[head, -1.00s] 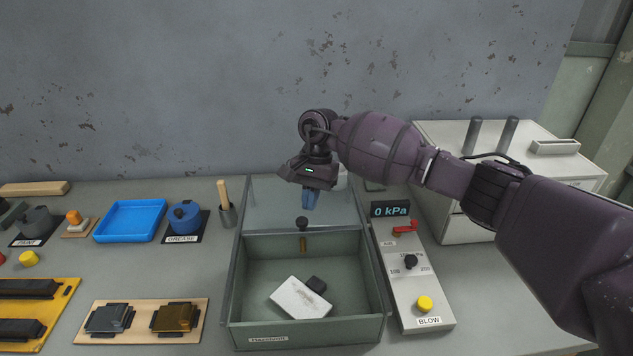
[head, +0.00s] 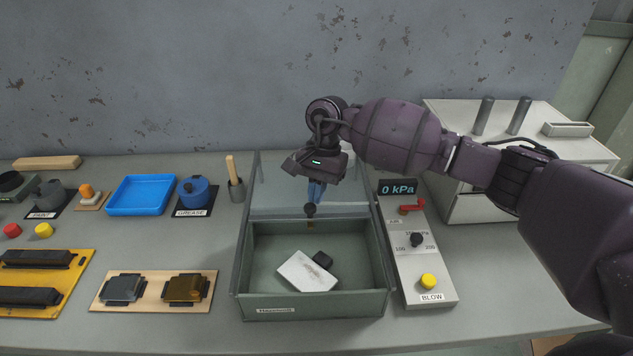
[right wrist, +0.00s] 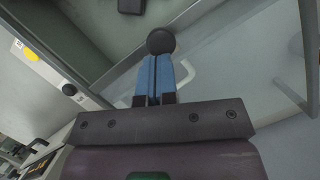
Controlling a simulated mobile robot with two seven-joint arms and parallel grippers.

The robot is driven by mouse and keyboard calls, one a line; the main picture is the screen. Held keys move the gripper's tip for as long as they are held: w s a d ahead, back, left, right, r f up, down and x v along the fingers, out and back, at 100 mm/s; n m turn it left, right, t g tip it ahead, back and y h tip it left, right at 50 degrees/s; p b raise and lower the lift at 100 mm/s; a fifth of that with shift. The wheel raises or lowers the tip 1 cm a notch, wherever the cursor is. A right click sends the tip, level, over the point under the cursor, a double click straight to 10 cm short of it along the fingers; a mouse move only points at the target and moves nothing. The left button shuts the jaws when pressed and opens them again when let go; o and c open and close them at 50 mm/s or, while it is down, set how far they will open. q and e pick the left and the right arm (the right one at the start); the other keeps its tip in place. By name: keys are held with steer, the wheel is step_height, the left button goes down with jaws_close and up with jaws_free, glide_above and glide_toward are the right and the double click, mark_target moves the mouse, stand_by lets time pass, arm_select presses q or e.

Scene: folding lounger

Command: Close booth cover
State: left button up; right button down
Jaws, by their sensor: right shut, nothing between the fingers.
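The booth is a grey-green open-topped box (head: 262,304) on the bench. Its clear cover (head: 275,200) lies over the back part, and the front part is open. A black round knob (head: 310,210) stands near the cover's front edge. My left gripper is out of view.
A control panel with a red lever (head: 411,208) and yellow button (head: 428,281) stands close to the booth's right. A white cabinet (head: 500,208) is behind it.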

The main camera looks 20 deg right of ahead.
steer(key=s+a, duration=0.2)
steer(key=s, duration=0.6)
steer(key=s+a, duration=0.2)
steer(key=s, duration=0.6)
steer(key=shift+a+f, duration=0.15)
steer(key=shift+a, duration=0.15)
